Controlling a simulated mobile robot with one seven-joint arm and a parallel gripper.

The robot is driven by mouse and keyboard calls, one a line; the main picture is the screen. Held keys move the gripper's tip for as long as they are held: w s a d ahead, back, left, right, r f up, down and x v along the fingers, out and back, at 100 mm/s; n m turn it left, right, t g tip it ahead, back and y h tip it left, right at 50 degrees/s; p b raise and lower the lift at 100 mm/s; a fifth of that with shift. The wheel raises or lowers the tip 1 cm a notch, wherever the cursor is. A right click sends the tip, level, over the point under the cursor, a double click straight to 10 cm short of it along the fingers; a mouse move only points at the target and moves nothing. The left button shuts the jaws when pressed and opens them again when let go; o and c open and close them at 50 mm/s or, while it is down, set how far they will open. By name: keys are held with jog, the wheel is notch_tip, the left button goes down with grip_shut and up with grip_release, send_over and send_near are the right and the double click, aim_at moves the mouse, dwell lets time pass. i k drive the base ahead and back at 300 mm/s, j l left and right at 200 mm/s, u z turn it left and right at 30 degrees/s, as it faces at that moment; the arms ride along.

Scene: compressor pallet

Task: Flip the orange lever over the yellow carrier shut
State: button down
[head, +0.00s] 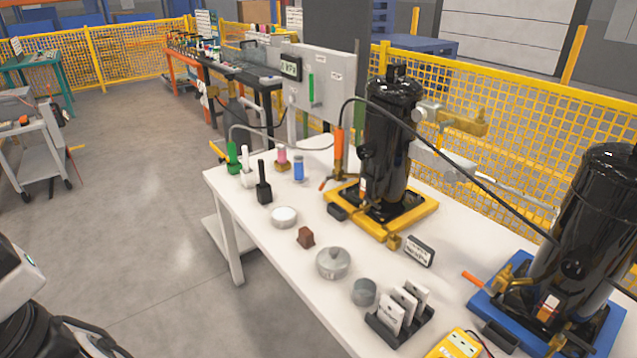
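The yellow carrier (427,208) lies on the white table with a tall black compressor (386,145) upright on it. A short orange lever (322,184) shows at the carrier's back left corner. It sticks out to the left and slants down, away from the compressor. Its hinge is small and partly hidden, so I cannot tell its exact fit to the carrier. A brass-coloured fitting (393,242) sits at the carrier's front corner. My gripper is not in view; only a white and black part of my body shows at the lower left.
An orange hose end (339,143) stands close behind the lever. A second compressor (592,225) stands on a blue carrier (486,302) with its own orange lever (473,279). Bottles, a grey pot (333,263) and a card rack (405,325) occupy the table's left and front.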

aim_at(328, 178)
jog(key=i+j+z, duration=0.1)
jog(key=i+j, duration=0.4)
jog(key=j, duration=0.15)
jog(key=i+j+z, duration=0.15)
jog(key=j, duration=0.2)
jog(key=i+j, duration=0.3)
jog(key=i+j+z, duration=0.15)
jog(key=j, duration=0.3)
jog(key=i+j+z, duration=0.1)
jog(key=i+j, duration=0.3)
jog(key=j, duration=0.4)
jog(key=l+z, duration=0.05)
